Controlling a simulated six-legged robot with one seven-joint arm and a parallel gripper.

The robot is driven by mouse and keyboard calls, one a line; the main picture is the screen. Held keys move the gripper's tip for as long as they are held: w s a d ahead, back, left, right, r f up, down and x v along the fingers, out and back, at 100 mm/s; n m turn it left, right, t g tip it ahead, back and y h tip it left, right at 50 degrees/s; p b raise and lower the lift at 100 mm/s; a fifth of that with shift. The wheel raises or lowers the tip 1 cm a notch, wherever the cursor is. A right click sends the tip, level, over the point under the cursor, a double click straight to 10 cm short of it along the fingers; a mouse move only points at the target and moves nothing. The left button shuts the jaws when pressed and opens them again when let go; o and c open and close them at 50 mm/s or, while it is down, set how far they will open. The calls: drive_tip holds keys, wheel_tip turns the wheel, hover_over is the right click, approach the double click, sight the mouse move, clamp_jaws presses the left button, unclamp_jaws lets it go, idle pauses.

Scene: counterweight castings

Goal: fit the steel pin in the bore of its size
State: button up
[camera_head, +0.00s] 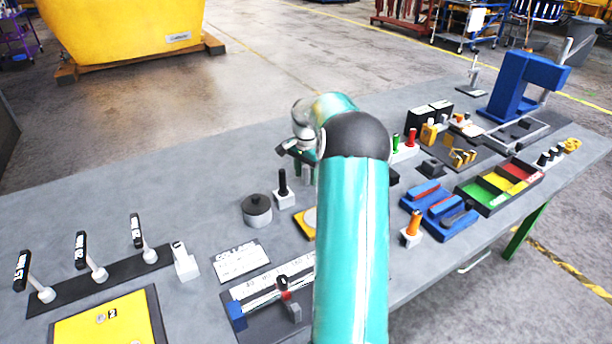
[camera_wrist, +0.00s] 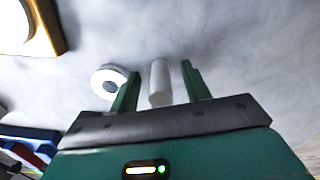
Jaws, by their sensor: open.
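A pale steel-coloured cylinder, which looks like the steel pin (camera_wrist: 160,84), stands between the two green fingers of my gripper (camera_wrist: 162,88) in the wrist view. The fingers are open, with a gap on each side of the cylinder. Just left of the left finger is a white ring with a dark centre (camera_wrist: 100,75); I cannot tell whether it is a bore. In the head view my gripper (camera_head: 303,172) is partly hidden by my arm, over the middle of the bench. The pin cannot be made out there, and no bore is clearly visible.
A yellow piece (camera_head: 303,224) lies partly behind my arm. Left of it stand a dark-handled post in a white block (camera_head: 284,199) and a round grey weight (camera_head: 257,213). Blue blocks (camera_head: 449,218) and a coloured bin tray (camera_head: 490,207) are at right. The bench's back left is clear.

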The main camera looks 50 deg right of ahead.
sight(306, 167)
clamp_jaws()
idle(0.3)
drive_tip(key=shift+r, duration=0.55)
wheel_tip(306, 167, up, 2)
drive_tip(key=shift+r, duration=0.2)
drive_tip(key=s+a+r, duration=0.9)
drive_tip(key=s, duration=0.1)
drive_tip(key=shift+s+a+r, duration=0.15)
drive_tip(key=shift+a+r, duration=0.05)
drive_tip(key=shift+r, duration=0.05)
